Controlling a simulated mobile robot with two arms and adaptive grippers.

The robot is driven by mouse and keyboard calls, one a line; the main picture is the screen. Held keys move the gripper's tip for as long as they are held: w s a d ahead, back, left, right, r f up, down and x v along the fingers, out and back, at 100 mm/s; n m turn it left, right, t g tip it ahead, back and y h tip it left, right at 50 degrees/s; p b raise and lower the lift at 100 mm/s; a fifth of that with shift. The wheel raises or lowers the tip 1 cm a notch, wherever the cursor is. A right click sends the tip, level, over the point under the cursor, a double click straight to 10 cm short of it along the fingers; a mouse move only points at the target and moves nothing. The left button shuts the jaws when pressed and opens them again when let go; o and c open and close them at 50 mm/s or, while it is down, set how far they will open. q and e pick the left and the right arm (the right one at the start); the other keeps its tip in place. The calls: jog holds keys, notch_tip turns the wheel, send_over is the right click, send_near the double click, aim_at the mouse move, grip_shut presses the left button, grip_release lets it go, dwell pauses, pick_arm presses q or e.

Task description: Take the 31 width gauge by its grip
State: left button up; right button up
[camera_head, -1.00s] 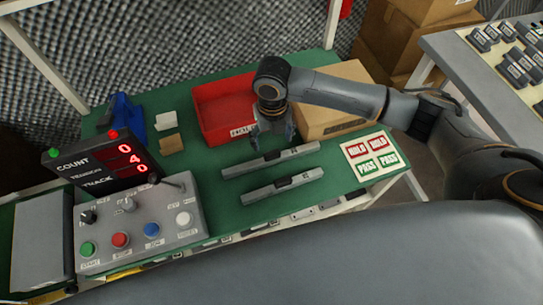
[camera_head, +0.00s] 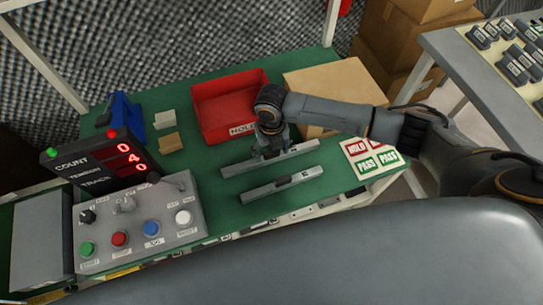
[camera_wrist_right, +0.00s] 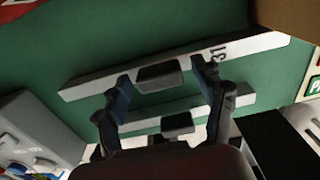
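Two grey bar gauges with dark grips lie on the green table. The far gauge (camera_head: 298,150) is under my right gripper (camera_head: 268,154); the near gauge (camera_head: 283,184) lies closer to me. In the right wrist view, the far gauge (camera_wrist_right: 100,83) has a small end marking that looks like 31, turned over, and a black grip (camera_wrist_right: 158,76) at its middle. My right gripper (camera_wrist_right: 164,80) is open, its fingertips on either side of that grip with gaps showing. The near gauge (camera_wrist_right: 235,103) shows between and beyond the fingers. My left gripper is out of view.
A red bin (camera_head: 222,105) and a cardboard box (camera_head: 335,85) stand behind the gauges. HOLD and PASS cards (camera_head: 368,158) lie to the right. A control panel (camera_head: 140,228) with a count display (camera_head: 100,160) stands at the left.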

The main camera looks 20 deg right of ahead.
jog(key=c, duration=1.1)
jog(key=shift+r, duration=0.1)
